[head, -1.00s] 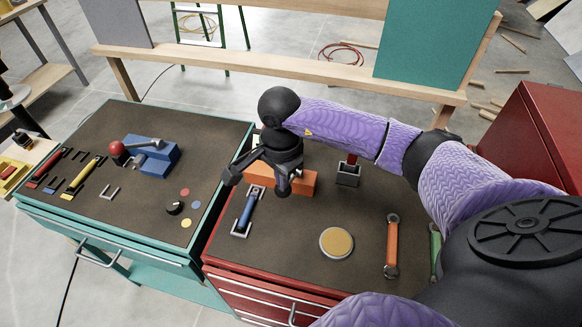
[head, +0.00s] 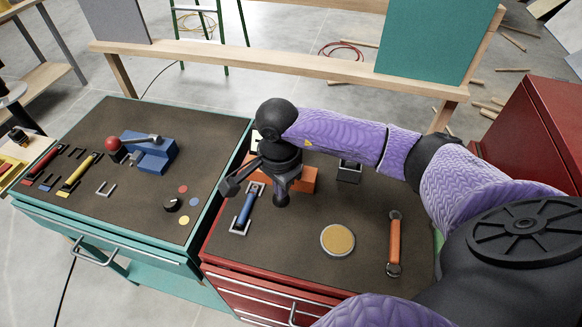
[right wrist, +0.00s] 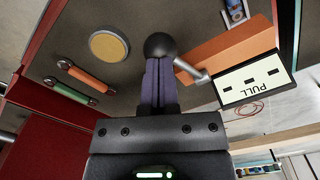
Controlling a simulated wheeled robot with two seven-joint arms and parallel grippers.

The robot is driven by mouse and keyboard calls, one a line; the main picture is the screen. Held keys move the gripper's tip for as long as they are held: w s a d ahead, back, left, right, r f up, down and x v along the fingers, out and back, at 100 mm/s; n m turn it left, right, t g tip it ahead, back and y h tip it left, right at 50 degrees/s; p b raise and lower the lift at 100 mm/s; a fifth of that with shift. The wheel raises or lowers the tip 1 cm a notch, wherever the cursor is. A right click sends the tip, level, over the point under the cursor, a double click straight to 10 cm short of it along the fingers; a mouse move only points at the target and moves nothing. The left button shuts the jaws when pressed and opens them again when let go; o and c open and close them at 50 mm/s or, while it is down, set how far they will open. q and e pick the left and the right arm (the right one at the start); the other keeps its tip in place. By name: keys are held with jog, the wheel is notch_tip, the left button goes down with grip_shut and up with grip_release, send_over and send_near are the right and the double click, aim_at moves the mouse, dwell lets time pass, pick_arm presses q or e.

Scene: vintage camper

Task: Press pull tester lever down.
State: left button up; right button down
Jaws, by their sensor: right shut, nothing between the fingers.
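The pull tester is an orange block (right wrist: 232,50) with a white "PULL" plate (right wrist: 256,82) beside it in the right wrist view. Its lever is a short metal rod (right wrist: 190,70) ending in a black ball knob (right wrist: 160,46). My right gripper (right wrist: 160,68) is shut and empty, its fingertips right at the knob; I cannot tell whether they touch. My left gripper is not in view.
The red cart also holds a blue-handled tool (head: 246,209), a round tan disc (head: 338,240), an orange-handled bar (head: 394,240) and a dark box (head: 349,172). The teal cart on the left has a blue device (head: 150,155) with a red-knobbed lever.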

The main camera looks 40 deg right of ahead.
aim_at(280, 200)
jog(key=shift+f, duration=0.1)
jog(key=shift+s+a+f+b, duration=0.1)
jog(key=shift+a+f+b, duration=0.05)
jog(key=shift+f+b, duration=0.3)
jog(key=shift+s+a+f+b, duration=0.1)
jog(key=shift+f+b, duration=0.2)
jog(key=shift+f, duration=0.15)
jog(key=shift+s+a+f+b, duration=0.1)
jog(key=shift+a+f+b, duration=0.05)
jog(key=shift+f+b, duration=0.75)
jog(key=shift+f, duration=0.2)
